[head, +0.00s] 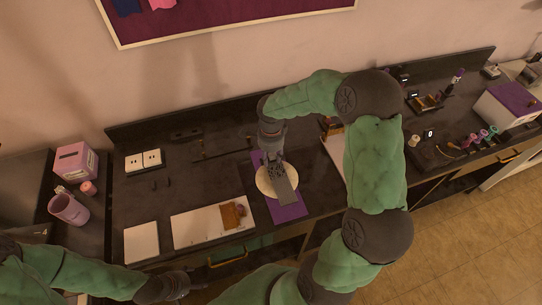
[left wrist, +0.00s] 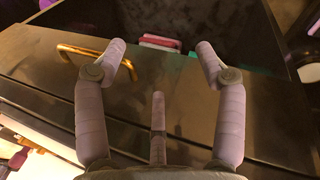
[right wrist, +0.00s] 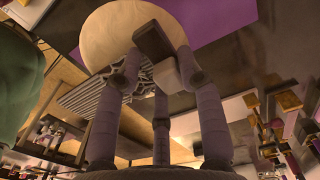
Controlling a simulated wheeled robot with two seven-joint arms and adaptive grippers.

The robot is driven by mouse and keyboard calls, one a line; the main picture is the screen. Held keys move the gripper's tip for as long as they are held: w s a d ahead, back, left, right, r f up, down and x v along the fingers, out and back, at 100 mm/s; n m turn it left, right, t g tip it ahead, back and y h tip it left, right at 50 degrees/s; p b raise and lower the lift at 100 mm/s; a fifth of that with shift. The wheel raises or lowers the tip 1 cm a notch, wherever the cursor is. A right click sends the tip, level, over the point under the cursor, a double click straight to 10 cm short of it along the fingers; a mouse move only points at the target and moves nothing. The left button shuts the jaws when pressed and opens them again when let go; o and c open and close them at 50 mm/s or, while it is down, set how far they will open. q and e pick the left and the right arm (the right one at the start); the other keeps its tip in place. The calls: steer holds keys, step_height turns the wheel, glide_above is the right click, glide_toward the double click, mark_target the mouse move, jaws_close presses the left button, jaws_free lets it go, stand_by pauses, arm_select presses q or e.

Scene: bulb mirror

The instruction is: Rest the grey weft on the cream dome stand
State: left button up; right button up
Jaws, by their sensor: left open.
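The cream dome stand (head: 263,184) is on the purple mat (head: 291,211) at the table's front; its round pale top also shows in the right wrist view (right wrist: 112,32). The grey weft (head: 283,188) is a flat grey strip over the dome in the head view. In the right wrist view its striped part (right wrist: 80,94) hangs beside the dome. My right gripper (head: 273,155) is shut on the weft's dark block (right wrist: 152,42). Whether the weft touches the dome is unclear. My left gripper (head: 205,268) is open and empty by the drawer front, far from both.
A brass drawer handle (left wrist: 80,51) is near my left gripper.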

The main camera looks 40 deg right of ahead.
steer(key=shift+o, duration=1.3)
steer(key=shift+r, duration=0.1)
step_height(320, 180, up, 12)
